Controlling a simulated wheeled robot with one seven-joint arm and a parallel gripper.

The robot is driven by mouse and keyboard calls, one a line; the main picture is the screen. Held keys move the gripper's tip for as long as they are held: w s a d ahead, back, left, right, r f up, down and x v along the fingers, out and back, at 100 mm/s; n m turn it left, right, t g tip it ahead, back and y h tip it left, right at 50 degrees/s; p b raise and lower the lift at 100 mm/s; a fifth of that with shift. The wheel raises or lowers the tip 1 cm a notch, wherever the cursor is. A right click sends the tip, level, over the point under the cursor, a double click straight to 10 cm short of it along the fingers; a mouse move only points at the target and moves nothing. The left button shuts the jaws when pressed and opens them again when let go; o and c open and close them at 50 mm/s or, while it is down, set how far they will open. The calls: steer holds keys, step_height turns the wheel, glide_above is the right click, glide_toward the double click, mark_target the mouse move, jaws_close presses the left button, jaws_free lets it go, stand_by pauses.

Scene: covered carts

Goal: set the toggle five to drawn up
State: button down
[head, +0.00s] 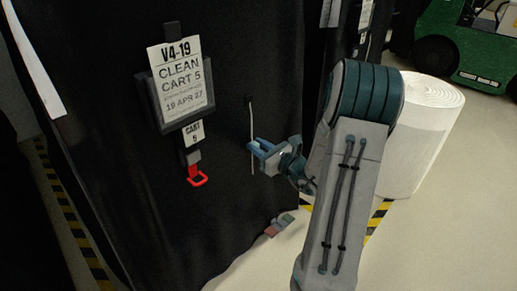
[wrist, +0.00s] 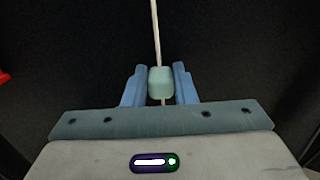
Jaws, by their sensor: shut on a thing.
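The toggle (wrist: 160,82) is a pale green block on a thin light cord (wrist: 155,30). My gripper (wrist: 160,84) is shut on the toggle, with one blue finger on each side. In the head view the cord (head: 251,120) hangs down the black cover of the cart (head: 225,200) from a small dark fixing. My gripper (head: 253,147) is at the cord's middle to lower part, and a short end of cord hangs below it. The toggle cannot be made out in the head view. A sign (head: 181,85) on the cover reads "CLEAN CART 5".
A red loop (head: 197,178) hangs below the small "CART 5" tag (head: 194,133), left of the cord. Small coloured pieces (head: 279,224) lie at the cover's foot. A white roll (head: 425,125) stands behind my arm, and a green vehicle (head: 468,45) is farther back.

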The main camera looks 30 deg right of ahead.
mark_target(249, 124)
step_height(249, 124, up, 6)
steer(key=p, duration=0.4)
steer(key=shift+r, duration=0.25)
steer(key=c, duration=1.2)
jaws_free()
steer(key=shift+f, duration=0.1)
steer(key=shift+o, duration=0.2)
steer(key=p+v, duration=0.1)
steer(key=v, duration=1.3)
steer(key=shift+p, duration=0.4)
steer(key=shift+w, duration=0.1)
